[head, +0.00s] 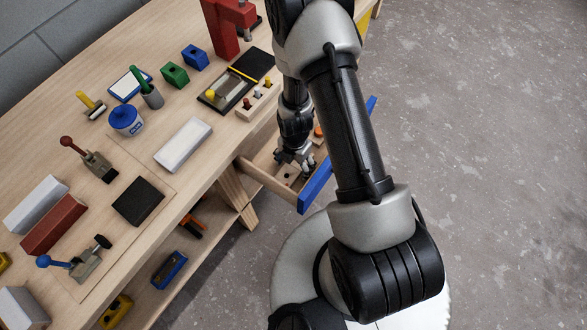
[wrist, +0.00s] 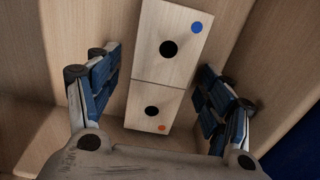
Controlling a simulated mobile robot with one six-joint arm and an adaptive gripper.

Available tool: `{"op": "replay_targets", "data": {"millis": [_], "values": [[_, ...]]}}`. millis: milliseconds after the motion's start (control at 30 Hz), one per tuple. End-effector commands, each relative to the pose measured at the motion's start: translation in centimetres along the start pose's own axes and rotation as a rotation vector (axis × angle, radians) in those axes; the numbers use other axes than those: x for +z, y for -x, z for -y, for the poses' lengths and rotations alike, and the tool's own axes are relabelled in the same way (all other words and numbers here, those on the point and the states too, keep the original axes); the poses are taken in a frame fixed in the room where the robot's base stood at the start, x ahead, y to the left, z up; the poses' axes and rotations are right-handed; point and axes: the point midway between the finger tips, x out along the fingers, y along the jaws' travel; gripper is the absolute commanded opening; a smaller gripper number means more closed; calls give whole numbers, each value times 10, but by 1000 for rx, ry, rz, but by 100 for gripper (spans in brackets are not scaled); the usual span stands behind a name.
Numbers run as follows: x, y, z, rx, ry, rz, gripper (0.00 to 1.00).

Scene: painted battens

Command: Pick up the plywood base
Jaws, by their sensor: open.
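Two light plywood plates lie end to end on the drawer floor in the wrist view, with a dark seam between them. The upper plate (wrist: 185,28) has a black round hole and a blue dot. The lower plate (wrist: 135,98) has a black hole and an orange dot. I cannot tell which one is the plywood base. My gripper (wrist: 158,78) is open, its blue-padded fingers on either side of the plates with gaps to both. In the head view my gripper (head: 296,158) is inside or just above the open drawer and hides part of its contents.
The drawer's blue front (head: 314,186) and wooden side wall (head: 265,178) stand close to my gripper. The bench top (head: 165,112) holds a white block (head: 183,144), a black block (head: 138,201), toggle clamps, coloured blocks and a red press (head: 224,27). Grey floor is clear at right.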

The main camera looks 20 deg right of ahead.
Motion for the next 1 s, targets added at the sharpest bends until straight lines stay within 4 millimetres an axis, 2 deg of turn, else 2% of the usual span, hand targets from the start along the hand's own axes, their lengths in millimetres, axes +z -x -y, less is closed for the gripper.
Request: {"op": "replay_targets", "data": {"millis": [67,167,800,1000], "values": [[0,1,0,0,0,0,73],[0,1,0,0,0,0,68],[0,1,0,0,0,0,25],[0,2,0,0,0,0,25]]}}
